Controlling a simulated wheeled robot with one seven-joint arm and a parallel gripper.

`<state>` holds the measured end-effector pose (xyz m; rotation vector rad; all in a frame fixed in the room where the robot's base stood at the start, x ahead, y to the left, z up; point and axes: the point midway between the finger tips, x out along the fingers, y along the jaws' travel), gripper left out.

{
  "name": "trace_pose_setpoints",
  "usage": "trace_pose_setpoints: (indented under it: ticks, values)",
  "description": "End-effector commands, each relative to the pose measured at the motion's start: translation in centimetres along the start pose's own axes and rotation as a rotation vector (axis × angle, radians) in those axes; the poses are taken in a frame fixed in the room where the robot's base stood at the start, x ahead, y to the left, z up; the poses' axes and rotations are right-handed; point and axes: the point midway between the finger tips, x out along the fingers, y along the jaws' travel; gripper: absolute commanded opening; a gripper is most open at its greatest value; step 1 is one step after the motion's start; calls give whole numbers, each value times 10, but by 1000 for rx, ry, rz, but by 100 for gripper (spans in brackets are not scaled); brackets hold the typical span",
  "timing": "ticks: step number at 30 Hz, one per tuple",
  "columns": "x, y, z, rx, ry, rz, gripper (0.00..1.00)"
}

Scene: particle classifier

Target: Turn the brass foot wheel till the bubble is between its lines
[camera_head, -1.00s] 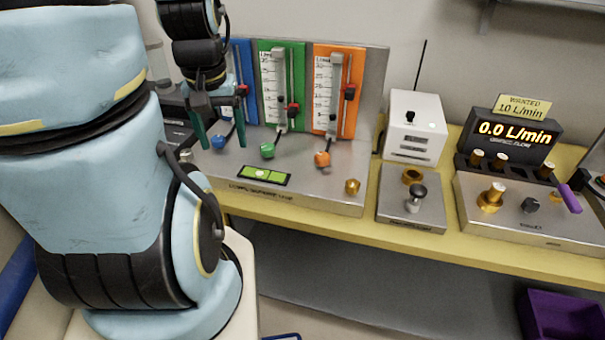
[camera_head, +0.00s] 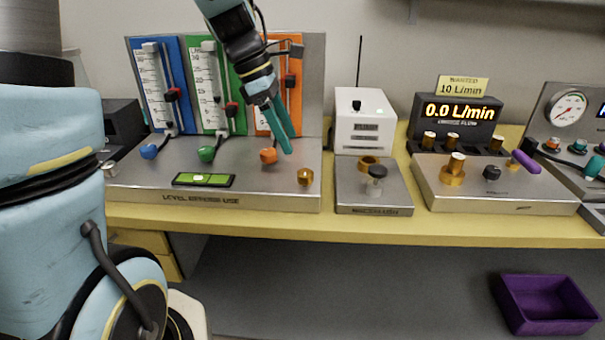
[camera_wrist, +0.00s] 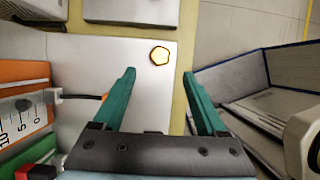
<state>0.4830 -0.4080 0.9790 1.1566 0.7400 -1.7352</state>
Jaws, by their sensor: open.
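The brass foot wheel (camera_head: 305,177) sits at the right front corner of the metal base plate (camera_head: 240,197). The green bubble level (camera_head: 204,180) lies on the same plate, left of the wheel, with its pale bubble left of the vial's middle; its lines are too small to read. My gripper (camera_head: 287,150) is open and empty, above the plate and a little up and left of the wheel. In the wrist view the wheel (camera_wrist: 160,56) shows beyond the fingertips, between their lines, nearer the right finger. The gripper does not touch it.
Blue, green and orange flow gauges with knobs stand behind; the orange knob (camera_head: 269,155) is close left of my gripper. A purple bin (camera_head: 546,304) sits below the yellow bench edge.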

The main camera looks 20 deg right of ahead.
Motion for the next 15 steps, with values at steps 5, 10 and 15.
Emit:
trace_pose_setpoints:
  ticks: [5,10,15]
  values:
    - [35,-1,-1,0,1,-6,74]
    - [65,-2,-1,1,1,-6,74]
    - [83,-1,-1,2,2,-2,74]
